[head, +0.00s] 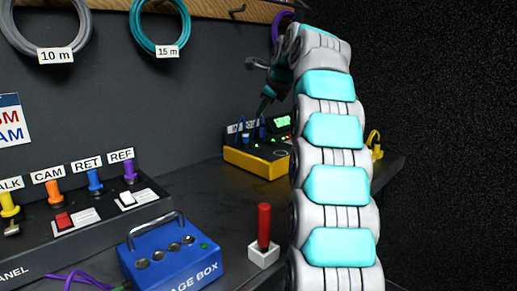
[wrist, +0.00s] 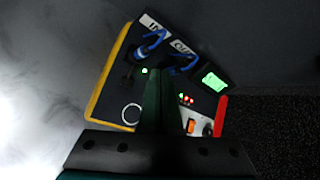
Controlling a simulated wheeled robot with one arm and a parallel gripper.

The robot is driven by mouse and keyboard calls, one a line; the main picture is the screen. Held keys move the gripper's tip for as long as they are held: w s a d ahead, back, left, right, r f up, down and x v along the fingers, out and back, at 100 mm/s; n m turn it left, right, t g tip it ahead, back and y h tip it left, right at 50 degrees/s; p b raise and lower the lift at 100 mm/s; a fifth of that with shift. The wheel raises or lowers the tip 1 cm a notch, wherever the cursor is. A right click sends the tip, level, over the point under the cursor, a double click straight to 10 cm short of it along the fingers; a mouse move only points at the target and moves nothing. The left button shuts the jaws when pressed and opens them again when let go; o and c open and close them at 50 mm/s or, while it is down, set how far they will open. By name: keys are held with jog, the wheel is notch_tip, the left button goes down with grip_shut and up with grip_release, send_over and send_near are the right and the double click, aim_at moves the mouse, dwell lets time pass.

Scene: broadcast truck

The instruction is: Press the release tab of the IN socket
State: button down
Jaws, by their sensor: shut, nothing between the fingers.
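The IN socket (wrist: 147,50) is on a dark-topped yellow box (wrist: 106,92), under a white IN label (wrist: 151,24) in the wrist view. A blue plug or cable sits at it. I cannot make out the release tab clearly. The OUT label (wrist: 182,47) is beside it, with another blue cable (wrist: 184,64). My gripper (wrist: 158,74) is shut and empty, its fingertips over the box just below the IN socket, near a green light. I cannot tell whether they touch. In the head view the yellow box (head: 250,162) is at the back, my gripper (head: 262,106) above it.
In the head view, a blue box (head: 170,257) with a handle, a red-handled lever (head: 264,225) and a panel (head: 80,228) with coloured plugs stand on the dark desk. Cable coils (head: 157,50) hang on the wall. My arm hides part of the desk.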

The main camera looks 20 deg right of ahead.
aim_at(259, 148)
notch_tip(259, 148, down, 6)
jog(key=b, duration=0.3)
jog(key=shift+f, duration=1.2)
jog(key=shift+f, duration=0.1)
dwell(1.4)
jog(key=shift+f, duration=0.3)
